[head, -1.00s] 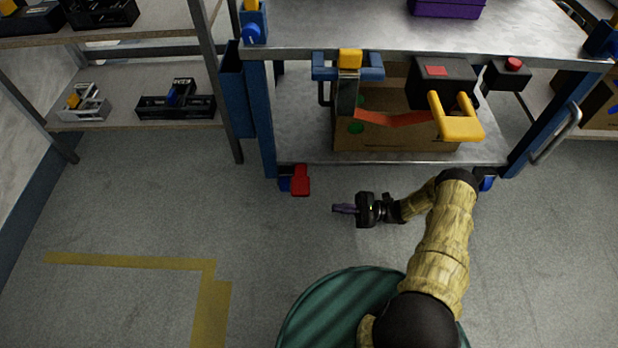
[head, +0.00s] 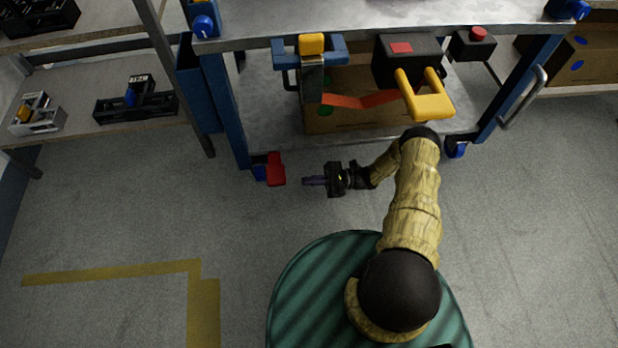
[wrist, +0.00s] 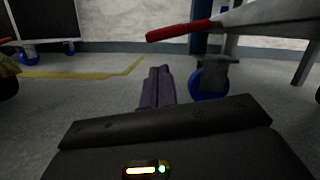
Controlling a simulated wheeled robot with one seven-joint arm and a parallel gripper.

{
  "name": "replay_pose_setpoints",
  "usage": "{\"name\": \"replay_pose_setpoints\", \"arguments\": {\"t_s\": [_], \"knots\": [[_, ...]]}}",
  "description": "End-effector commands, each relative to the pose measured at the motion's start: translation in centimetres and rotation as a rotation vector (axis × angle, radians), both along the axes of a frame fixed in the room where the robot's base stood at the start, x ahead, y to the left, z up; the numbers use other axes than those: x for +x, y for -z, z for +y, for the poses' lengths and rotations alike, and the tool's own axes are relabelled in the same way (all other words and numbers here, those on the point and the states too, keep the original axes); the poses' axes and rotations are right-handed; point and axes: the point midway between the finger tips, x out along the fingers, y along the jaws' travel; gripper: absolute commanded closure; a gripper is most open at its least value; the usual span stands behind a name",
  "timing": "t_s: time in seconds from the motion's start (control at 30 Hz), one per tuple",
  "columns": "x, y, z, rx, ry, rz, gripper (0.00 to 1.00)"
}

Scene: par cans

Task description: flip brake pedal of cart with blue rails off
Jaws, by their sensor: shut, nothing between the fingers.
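The cart with blue rails (head: 222,110) stands ahead, with a grey top and lower shelf. Its red brake pedal (head: 276,168) sticks out at the front left caster, low near the floor. In the wrist view the red pedal (wrist: 180,31) shows at upper centre, angled up to the right, with the blue caster wheel (wrist: 208,82) below and right of it. My gripper (head: 306,181) is shut and empty, just right of the pedal and apart from it, pointing left. Its purple fingers (wrist: 157,88) show closed in the wrist view, below and left of the pedal.
A second blue caster (head: 455,148) is at the front right. Shelving (head: 110,125) stands left. Floor left of the cart is open, with yellow tape (head: 110,272).

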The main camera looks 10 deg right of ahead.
Motion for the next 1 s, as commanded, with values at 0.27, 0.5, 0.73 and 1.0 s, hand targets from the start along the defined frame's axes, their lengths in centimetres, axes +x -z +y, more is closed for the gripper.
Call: {"name": "replay_pose_setpoints", "arguments": {"t_s": [0.27, 0.5, 0.73, 1.0], "knots": [[-0.2, -1.7, 5.0, 0.000, -0.007, 0.001, 1.00], [-0.3, -2.0, 7.5, 0.001, -0.004, 0.000, 1.00], [-0.3, -1.8, 7.7, 0.000, -0.003, 0.000, 1.00], [-0.3, -2.0, 7.7, 0.001, -0.003, 0.010, 1.00]]}}
